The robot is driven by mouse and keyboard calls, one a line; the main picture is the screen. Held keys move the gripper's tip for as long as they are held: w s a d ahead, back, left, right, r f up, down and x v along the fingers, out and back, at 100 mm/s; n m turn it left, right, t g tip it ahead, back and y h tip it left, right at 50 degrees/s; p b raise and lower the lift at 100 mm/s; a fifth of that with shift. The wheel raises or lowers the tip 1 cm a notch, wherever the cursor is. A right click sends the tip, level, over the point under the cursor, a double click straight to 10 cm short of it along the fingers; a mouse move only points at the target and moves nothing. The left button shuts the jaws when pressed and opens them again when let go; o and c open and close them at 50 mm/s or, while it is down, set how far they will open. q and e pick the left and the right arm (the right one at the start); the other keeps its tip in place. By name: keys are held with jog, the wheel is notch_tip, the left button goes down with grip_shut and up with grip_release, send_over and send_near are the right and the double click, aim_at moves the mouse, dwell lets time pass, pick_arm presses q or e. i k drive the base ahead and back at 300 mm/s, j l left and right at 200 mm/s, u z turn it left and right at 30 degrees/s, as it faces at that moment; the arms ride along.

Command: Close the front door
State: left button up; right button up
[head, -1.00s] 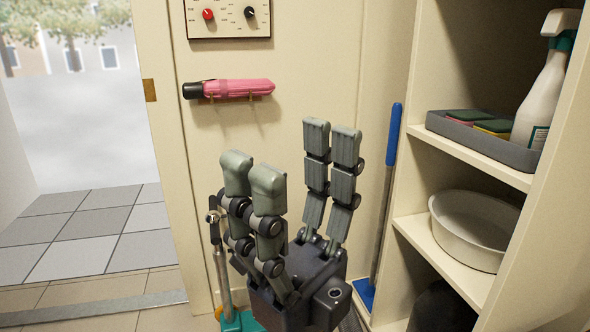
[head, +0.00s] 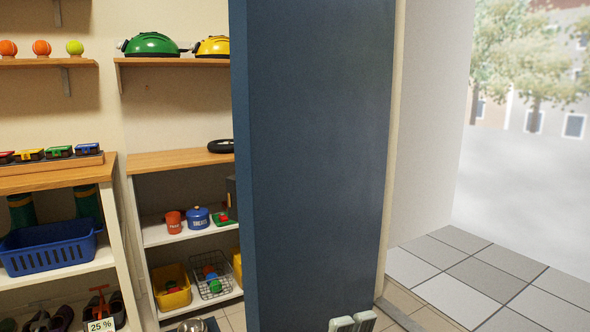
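The front door (head: 318,150) is a tall dark blue panel in the middle of the head view. It stands open, swung into the room, with its narrow edge on the left. Its right side meets the cream door frame (head: 393,140). The doorway to the right is open to the outside. No handle shows. My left gripper does not show.
Left of the door stand shelves with a blue basket (head: 50,248), a yellow bin (head: 172,287), a wire basket (head: 212,280) and shoes. Grey tiles (head: 480,275) outside are clear.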

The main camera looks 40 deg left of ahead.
aim_at(311, 80)
jog(key=j, duration=1.35)
jog(key=k+j, duration=0.1)
jog(key=j, duration=1.25)
